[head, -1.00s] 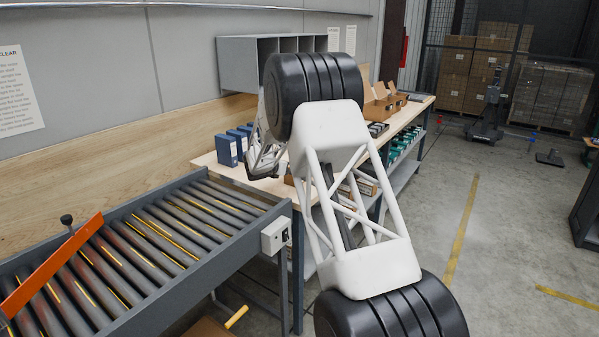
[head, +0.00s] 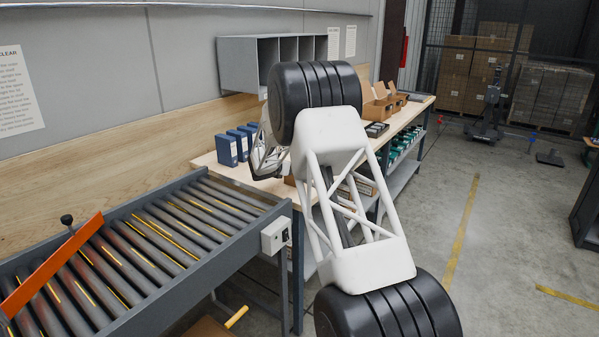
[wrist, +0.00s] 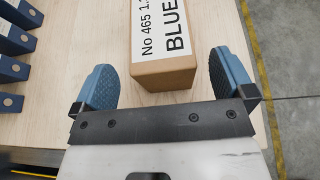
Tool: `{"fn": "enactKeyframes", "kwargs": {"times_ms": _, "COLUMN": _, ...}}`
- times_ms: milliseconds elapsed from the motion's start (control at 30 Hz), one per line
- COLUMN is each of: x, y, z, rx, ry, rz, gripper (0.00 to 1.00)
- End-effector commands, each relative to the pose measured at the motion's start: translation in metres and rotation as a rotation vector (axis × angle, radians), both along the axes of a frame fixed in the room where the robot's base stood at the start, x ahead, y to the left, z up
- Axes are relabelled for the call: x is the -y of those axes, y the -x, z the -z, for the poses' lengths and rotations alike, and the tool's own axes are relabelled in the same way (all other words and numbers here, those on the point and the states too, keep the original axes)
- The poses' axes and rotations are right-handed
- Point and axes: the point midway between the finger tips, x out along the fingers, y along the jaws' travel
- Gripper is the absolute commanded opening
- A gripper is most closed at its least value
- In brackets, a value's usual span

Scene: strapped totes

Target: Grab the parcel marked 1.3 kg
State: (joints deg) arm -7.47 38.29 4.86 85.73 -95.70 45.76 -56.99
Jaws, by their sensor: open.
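A brown cardboard parcel (wrist: 165,75) lies on the wooden bench top in the wrist view. Its white label reads "No 465 1." and "BLUE" before the picture edge cuts it off, so the full weight does not show. My gripper (wrist: 163,66) is open, with one blue ribbed finger on each side of the parcel's near end. In the head view my own arm hides the parcel and most of my gripper.
Several blue binder-like boxes (head: 227,150) stand on the bench (head: 205,161), left of my gripper. Open cartons (head: 379,105) stand farther along it. A roller conveyor (head: 150,240) is at the left. Grey cubbyholes (head: 240,66) hang above the bench.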

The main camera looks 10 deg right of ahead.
Motion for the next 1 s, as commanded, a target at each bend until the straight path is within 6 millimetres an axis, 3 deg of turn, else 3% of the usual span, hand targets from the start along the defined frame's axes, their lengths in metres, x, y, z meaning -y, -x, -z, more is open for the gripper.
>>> {"fn": "enactKeyframes", "kwargs": {"times_ms": 367, "x": 0.002, "y": -0.002, "z": 0.001, "rx": 0.0, "ry": 0.0, "rz": 0.0, "gripper": 1.0}}
{"fn": "enactKeyframes", "kwargs": {"times_ms": 1000, "x": 0.033, "y": -0.033, "z": 0.02, "rx": -0.001, "ry": -0.001, "rz": 0.0, "gripper": 1.0}}
